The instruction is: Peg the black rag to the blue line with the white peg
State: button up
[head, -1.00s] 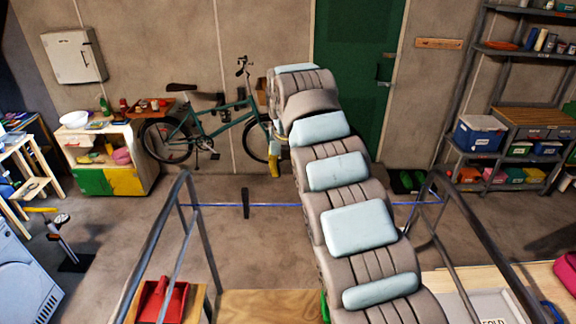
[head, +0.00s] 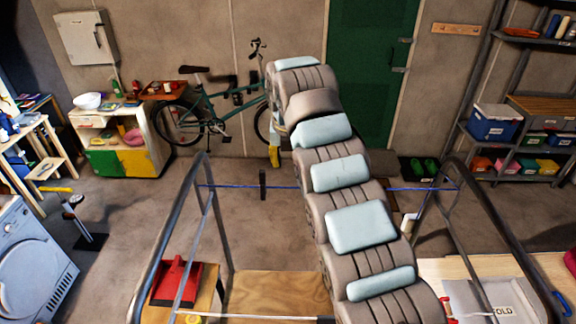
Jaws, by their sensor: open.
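The blue line (head: 330,187) runs across the picture between two grey metal frames. A narrow black strip (head: 263,185), which looks like the black rag, hangs across the line left of my arm, reaching a little above and below it. My arm stretches away from me and hides part of the line. My gripper (head: 274,156) shows only as a small yellow part below the arm's far end, in the picture just above the black strip and apart from it. Its fingers are mostly hidden. I cannot make out the white peg.
Grey metal frames stand left (head: 215,225) and right (head: 440,225). A red dustpan (head: 177,283) lies at the left front, a wooden surface (head: 270,292) at the front middle. A bicycle (head: 215,115) leans at the back wall. Shelves (head: 520,125) stand right.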

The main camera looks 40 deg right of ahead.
jog(key=w+d+v, duration=0.1)
jog(key=v, duration=0.4)
jog(key=w+a+t, duration=0.1)
jog(key=w+a, duration=0.2)
jog(key=w, duration=0.2)
jog(key=w+a+t+h, duration=0.1)
jog(key=w+a+t, duration=0.1)
jog(key=w+a, duration=0.2)
jog(key=w, duration=0.2)
jog(key=shift+w+b, duration=0.3)
jog(key=shift+b, duration=0.05)
jog(key=shift+a+r+t, duration=0.1)
jog(key=shift+a+t, duration=0.05)
jog(key=shift+t, duration=0.15)
